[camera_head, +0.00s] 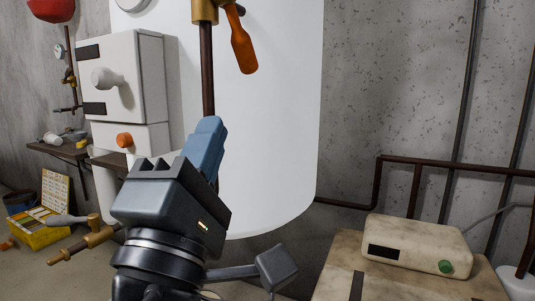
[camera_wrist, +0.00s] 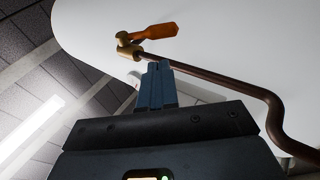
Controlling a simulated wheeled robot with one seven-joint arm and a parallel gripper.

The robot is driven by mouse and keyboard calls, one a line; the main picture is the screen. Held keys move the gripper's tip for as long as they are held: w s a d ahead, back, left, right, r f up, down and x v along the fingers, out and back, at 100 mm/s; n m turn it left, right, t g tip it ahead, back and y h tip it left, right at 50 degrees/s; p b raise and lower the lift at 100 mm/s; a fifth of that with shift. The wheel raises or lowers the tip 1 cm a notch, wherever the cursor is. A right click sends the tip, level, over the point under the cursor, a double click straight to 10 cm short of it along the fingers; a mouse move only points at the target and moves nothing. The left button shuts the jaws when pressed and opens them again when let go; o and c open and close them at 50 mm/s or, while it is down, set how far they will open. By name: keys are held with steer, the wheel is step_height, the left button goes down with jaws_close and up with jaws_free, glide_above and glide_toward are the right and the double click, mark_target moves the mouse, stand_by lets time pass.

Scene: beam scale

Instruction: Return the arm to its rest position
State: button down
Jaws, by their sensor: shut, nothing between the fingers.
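My gripper (camera_head: 208,140) is raised in front of a large white tank (camera_head: 270,120) in the head view. Its blue fingers point up and are together, with nothing between them. In the wrist view my gripper (camera_wrist: 157,72) also shows shut fingers. Beyond them a brown pipe (camera_wrist: 230,83) leads to a brass valve (camera_wrist: 128,48) with an orange handle (camera_wrist: 155,31). The orange handle (camera_head: 241,40) hangs down to the right of the pipe in the head view. I cannot tell exactly how far the fingers are from the pipe.
A white cabinet (camera_head: 140,75) with a knob stands at the left. A yellow toolbox (camera_head: 45,235) lies on the floor at far left. A cream box with a green button (camera_head: 415,246) sits on a table (camera_head: 335,275) at the right.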

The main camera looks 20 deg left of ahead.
steer(key=d+f+m+g+y, duration=0.1)
steer(key=d+f+g, duration=0.1)
steer(key=d+f, duration=0.35)
steer(key=d+f+g, duration=0.2)
steer(key=f, duration=0.7)
steer(key=d+f+m+g+y, duration=0.1)
steer(key=d+f, duration=0.3)
steer(key=f, duration=0.3)
steer(key=s+d+f+m+g+h, duration=0.2)
steer(key=s+d+f+m+g, duration=0.2)
steer(key=s+d+f+m, duration=0.55)
steer(key=s+d+f+m+g+h, duration=0.1)
steer(key=s+d+m+h, duration=0.1)
steer(key=s+d+m, duration=0.55)
steer(key=s+d+f+m+h, duration=0.2)
steer(key=s+d+m, duration=0.1)
steer(key=s+d, duration=0.9)
step_height(320, 180, up, 18)
steer(key=a+p, duration=0.1)
steer(key=p, duration=1.7)
steer(key=shift+s+a, duration=0.2)
steer(key=shift+s, duration=0.25)
